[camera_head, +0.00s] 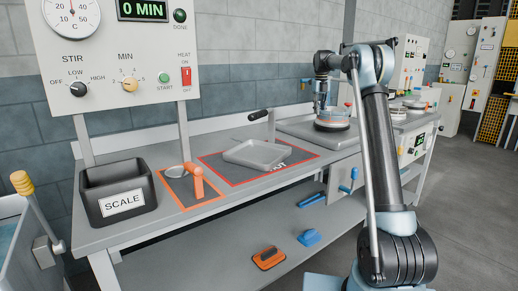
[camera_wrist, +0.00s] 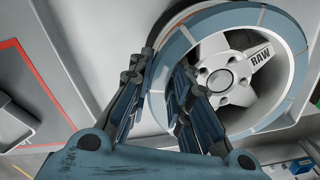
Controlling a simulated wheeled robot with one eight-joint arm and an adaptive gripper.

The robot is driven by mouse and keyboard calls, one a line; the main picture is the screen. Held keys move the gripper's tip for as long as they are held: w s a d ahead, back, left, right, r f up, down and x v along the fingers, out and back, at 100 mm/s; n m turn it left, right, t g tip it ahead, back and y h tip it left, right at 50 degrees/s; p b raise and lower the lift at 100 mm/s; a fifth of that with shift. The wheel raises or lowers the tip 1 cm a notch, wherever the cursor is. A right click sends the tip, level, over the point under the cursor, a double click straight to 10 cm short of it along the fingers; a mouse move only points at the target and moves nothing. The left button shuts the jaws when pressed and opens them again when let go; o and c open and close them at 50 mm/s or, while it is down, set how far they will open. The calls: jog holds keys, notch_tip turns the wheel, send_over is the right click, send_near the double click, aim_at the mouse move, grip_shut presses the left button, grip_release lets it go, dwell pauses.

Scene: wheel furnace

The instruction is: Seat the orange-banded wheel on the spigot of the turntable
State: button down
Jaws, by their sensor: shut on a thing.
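In the wrist view a pale wheel (camera_wrist: 272,76) shows a grey-blue segmented rim, metal spokes, a central hub with several bolt holes, and the word RAW. My gripper (camera_wrist: 160,78) is shut on the wheel's near rim, one finger outside it and one inside. In the head view my gripper (camera_head: 320,106) reaches down to the wheel (camera_head: 333,117), which shows a hint of orange around its side. A dark round base (camera_head: 332,127), apparently the turntable, lies directly beneath. The spigot is hidden, and I cannot tell whether the wheel touches the base.
A grey tray (camera_head: 255,153) sits on a red-bordered mat (camera_head: 215,160). Left of it are an orange stand (camera_head: 198,181) and a black SCALE bin (camera_head: 118,192). Orange (camera_head: 269,258) and blue (camera_head: 309,238) handled blocks lie on the lower shelf. A control panel (camera_head: 115,75) stands behind.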

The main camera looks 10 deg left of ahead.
jog(key=c, duration=1.4)
grip_release()
